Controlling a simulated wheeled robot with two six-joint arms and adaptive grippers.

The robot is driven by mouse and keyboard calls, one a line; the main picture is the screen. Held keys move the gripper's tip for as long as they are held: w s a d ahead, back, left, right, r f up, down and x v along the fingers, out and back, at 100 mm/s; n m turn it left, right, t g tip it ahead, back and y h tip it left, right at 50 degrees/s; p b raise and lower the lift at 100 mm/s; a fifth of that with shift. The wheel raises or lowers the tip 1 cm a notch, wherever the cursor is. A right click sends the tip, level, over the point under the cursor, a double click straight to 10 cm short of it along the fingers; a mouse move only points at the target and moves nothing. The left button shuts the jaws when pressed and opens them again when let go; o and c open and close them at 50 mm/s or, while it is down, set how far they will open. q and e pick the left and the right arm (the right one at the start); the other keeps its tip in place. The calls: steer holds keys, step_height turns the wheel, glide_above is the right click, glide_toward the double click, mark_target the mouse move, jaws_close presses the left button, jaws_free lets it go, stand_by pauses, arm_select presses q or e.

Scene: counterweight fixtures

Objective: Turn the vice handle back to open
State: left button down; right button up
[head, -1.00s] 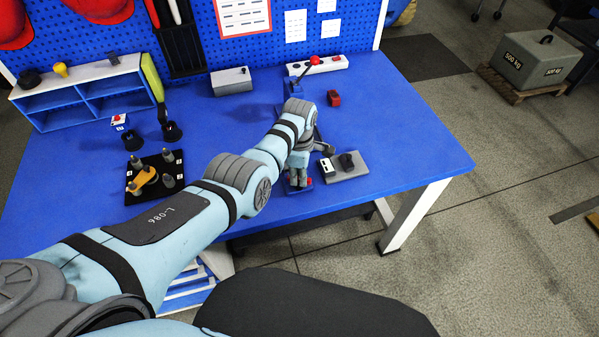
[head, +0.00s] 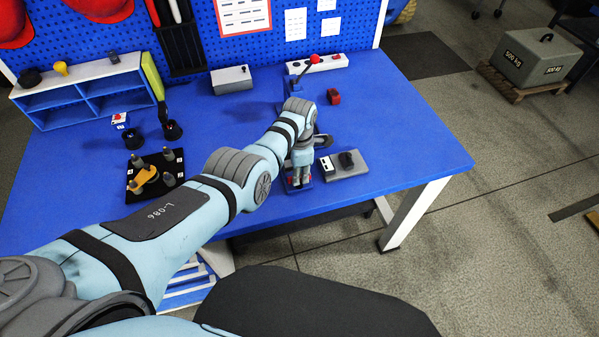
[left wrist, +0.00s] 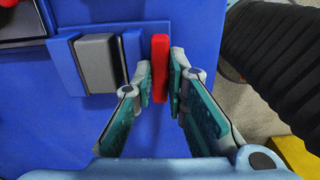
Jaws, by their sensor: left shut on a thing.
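The vice (left wrist: 67,62) shows in the left wrist view as blue jaws with a grey block (left wrist: 97,62) between them. Its red handle (left wrist: 160,68) is a bar beside the right jaw, running up and down in that view. My left gripper (left wrist: 160,82) is shut on the handle, one fingertip on each side of it. In the head view the left gripper (head: 301,174) points down at the table's front edge, and the arm and gripper hide most of the vice (head: 291,187). My right gripper is in no view.
A grey box with a black knob (head: 333,169) stands close to the right of the gripper. A red block (head: 334,96) and a red-knobbed lever (head: 314,59) are behind it. A black fixture plate (head: 135,192) lies at left. The table's right side is clear.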

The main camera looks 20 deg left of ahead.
arm_select(q)
steer(key=c, duration=1.6)
jaws_free()
steer(key=shift+r, duration=0.15)
step_height(320, 180, up, 12)
steer(key=shift+f, duration=0.2)
